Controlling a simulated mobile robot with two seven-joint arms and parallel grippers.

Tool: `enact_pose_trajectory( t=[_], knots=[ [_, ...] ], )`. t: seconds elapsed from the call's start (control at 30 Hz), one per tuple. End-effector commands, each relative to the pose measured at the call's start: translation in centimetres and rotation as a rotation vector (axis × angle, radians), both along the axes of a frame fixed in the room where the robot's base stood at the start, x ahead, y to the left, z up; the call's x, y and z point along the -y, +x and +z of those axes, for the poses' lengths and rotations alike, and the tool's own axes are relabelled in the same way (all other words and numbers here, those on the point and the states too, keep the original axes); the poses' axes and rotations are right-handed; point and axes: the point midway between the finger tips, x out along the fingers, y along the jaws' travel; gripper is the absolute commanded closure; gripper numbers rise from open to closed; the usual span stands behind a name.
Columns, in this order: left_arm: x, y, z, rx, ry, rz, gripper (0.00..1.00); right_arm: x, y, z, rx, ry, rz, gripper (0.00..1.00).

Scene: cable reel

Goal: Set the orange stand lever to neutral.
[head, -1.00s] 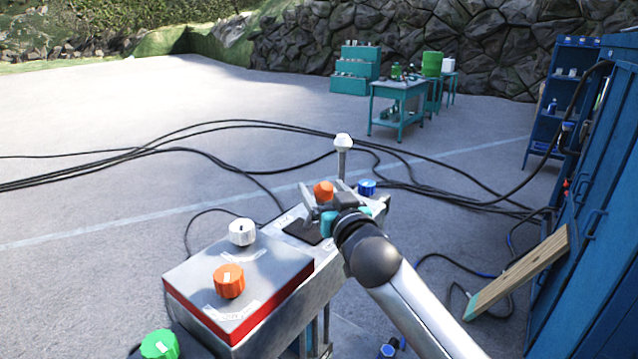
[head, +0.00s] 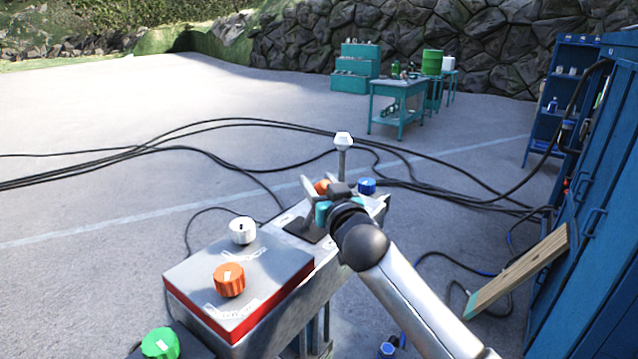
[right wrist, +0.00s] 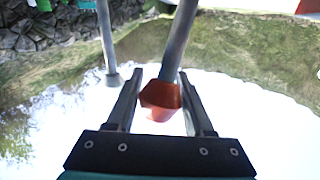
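The orange lever knob (head: 321,185) is at the far end of the control stand (head: 340,262) in the head view, partly hidden by my right gripper (head: 318,188). In the right wrist view the orange knob (right wrist: 160,95) is on a grey shaft, between the two fingers of my right gripper (right wrist: 160,76). The fingers are apart, with a gap visible on the knob's left side. I cannot tell whether the right finger touches it. My left gripper is not in view.
A tall white-topped lever (head: 343,140) and a blue knob (head: 366,186) stand close by. White (head: 242,231), orange (head: 229,280) and green (head: 160,344) knobs are nearer. Blue lockers (head: 590,210) and a leaning plank (head: 520,270) are at right. Cables cross the ground.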

Motion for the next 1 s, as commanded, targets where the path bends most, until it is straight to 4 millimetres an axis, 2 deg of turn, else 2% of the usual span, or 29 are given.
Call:
enact_pose_trajectory(
  t=[0.03, 0.43, 1.0],
  knots=[
    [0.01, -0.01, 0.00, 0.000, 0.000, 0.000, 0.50, 0.01, -0.01, -0.01, 0.000, 0.000, 0.000, 0.57],
    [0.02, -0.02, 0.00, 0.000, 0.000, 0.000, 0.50, 0.03, -0.01, -0.03, -0.001, 0.000, -0.001, 1.00],
    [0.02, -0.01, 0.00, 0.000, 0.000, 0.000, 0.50, -0.26, 0.20, -0.01, -0.001, 0.001, -0.001, 1.00]
  ],
)
